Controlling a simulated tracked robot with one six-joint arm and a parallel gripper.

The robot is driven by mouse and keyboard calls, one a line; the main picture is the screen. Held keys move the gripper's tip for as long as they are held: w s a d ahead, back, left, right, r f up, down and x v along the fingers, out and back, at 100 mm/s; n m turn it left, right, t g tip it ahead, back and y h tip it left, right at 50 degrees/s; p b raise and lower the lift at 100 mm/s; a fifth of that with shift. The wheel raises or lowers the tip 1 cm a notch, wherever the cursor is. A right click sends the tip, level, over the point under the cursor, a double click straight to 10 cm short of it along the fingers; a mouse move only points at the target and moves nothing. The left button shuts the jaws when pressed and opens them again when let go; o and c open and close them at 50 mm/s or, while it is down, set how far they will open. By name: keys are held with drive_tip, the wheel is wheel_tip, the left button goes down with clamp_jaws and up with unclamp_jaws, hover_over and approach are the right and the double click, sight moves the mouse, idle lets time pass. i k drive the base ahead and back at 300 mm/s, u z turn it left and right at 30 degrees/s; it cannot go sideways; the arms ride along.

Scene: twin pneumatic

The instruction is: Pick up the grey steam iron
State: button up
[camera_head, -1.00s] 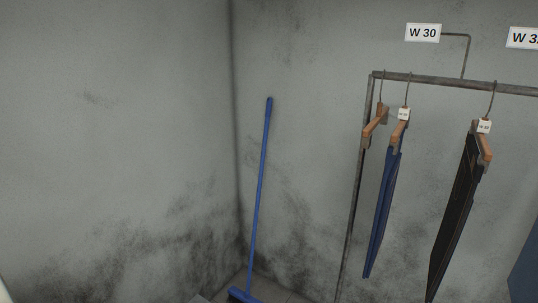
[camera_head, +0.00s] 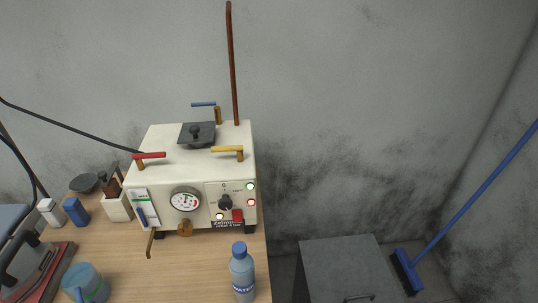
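A grey body with a black curved handle (camera_head: 14,250) is cut off by the left edge of the head view. It looks like the steam iron, but too little of it shows to be sure. It is at or over a dark tray-like rest with red on it (camera_head: 48,272), on the wooden table (camera_head: 180,270). A black cord rises from that area. My gripper is not in view.
A cream steam generator (camera_head: 160,170) with gauge and valves stands on the table. A water bottle (camera_head: 242,272), a blue mug (camera_head: 86,284) and small boxes stand nearby. Right of the table are a grey cabinet (camera_head: 340,265) and a blue broom (camera_head: 470,205).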

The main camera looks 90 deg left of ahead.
sight(29, 268)
drive_tip(key=u, duration=5.2)
drive_tip(key=i, duration=0.3)
drive_tip(key=z, duration=0.25)
